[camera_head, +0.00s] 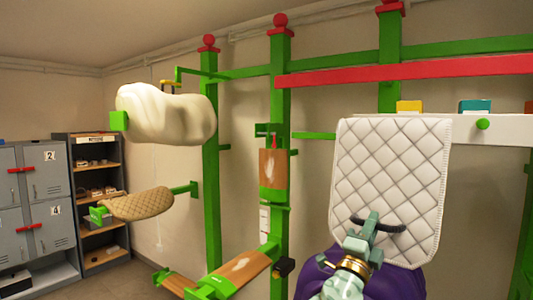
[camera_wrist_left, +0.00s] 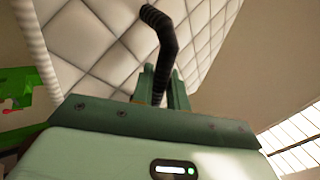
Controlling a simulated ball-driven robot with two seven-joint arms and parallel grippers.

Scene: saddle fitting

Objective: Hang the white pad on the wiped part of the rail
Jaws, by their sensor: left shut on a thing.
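The white pad (camera_head: 388,165) is a quilted sheet with a bound edge, upright in the right half of the head view. A black curved handle (camera_head: 390,228) is on its lower face. My left gripper (camera_head: 367,230) is shut on this handle. In the left wrist view the fingers (camera_wrist_left: 162,88) close around the black handle (camera_wrist_left: 168,42), with the quilted pad (camera_wrist_left: 95,45) behind. A white rail (camera_head: 490,130) with a green knob runs behind the pad's upper right; I cannot tell if the pad touches it. No wiped part can be made out. My right gripper is not in view.
A red bar (camera_head: 430,72) crosses above the pad between green posts (camera_head: 280,100). A cream fleece (camera_head: 165,112) and a tan quilted pad (camera_head: 140,204) sit on green arms at left. Yellow (camera_head: 409,106) and teal (camera_head: 475,106) blocks stand on the white rail. Something purple (camera_head: 412,285) is below the pad.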

